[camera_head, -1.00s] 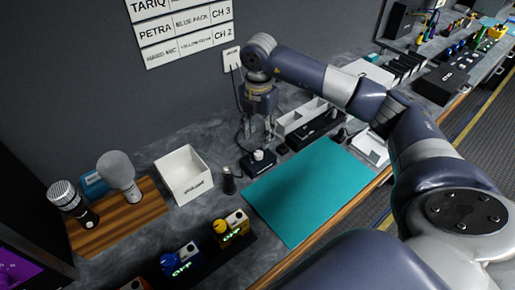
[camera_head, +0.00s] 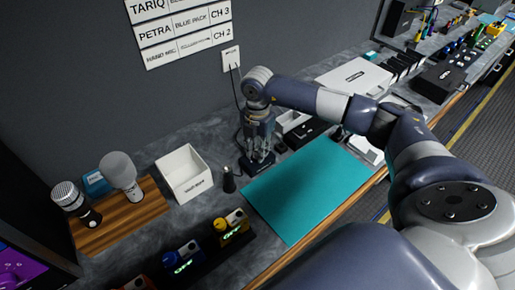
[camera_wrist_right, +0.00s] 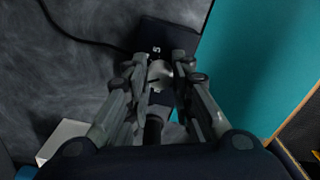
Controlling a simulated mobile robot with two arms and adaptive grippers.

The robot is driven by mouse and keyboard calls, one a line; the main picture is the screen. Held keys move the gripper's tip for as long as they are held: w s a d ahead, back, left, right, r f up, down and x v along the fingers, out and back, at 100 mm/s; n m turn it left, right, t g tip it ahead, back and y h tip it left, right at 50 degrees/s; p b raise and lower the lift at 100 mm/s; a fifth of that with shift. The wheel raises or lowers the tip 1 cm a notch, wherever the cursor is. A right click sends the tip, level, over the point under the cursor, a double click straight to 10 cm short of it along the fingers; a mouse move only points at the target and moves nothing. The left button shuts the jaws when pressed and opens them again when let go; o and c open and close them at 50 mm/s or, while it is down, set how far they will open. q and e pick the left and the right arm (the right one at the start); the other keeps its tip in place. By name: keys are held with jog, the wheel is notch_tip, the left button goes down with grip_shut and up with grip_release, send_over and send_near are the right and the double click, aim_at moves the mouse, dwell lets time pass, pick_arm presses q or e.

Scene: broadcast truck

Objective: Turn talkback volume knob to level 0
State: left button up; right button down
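The talkback box (camera_head: 262,167) is a small dark box on the grey counter, just left of the teal mat in the head view. It also shows in the right wrist view (camera_wrist_right: 165,35), with a small white mark on its top. Its pale round knob (camera_wrist_right: 160,73) sits between the fingertips of my right gripper (camera_wrist_right: 160,66). My right gripper (camera_head: 260,152) points down over the box, fingers apart on either side of the knob. I cannot tell whether they touch it. In the head view the fingers hide the knob. My left gripper is not in view.
A teal mat (camera_head: 305,190) lies right of the box. A small black cylinder (camera_head: 229,181) and a white open bin (camera_head: 184,174) stand to the left. Colored packs (camera_head: 232,222) sit in front. A cable (camera_wrist_right: 75,35) runs to the box.

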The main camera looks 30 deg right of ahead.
dwell(0.3)
jog(key=shift+f+n+b, duration=0.1)
jog(key=shift+n+b, duration=0.8)
jog(key=shift+n, duration=0.3)
jog(key=n+b, duration=0.2)
jog(key=n, duration=0.1)
jog(key=shift+n, duration=0.3)
jog(key=n+b, duration=0.2)
jog(key=n, duration=0.1)
jog(key=shift+w, duration=0.1)
jog(key=shift+n+b, duration=0.6)
jog(key=shift+n, duration=0.7)
jog(key=shift+r, duration=0.25)
jog(key=c, duration=1.5)
grip_release()
jog(key=shift+o, duration=0.7)
jog(key=shift+f, duration=0.1)
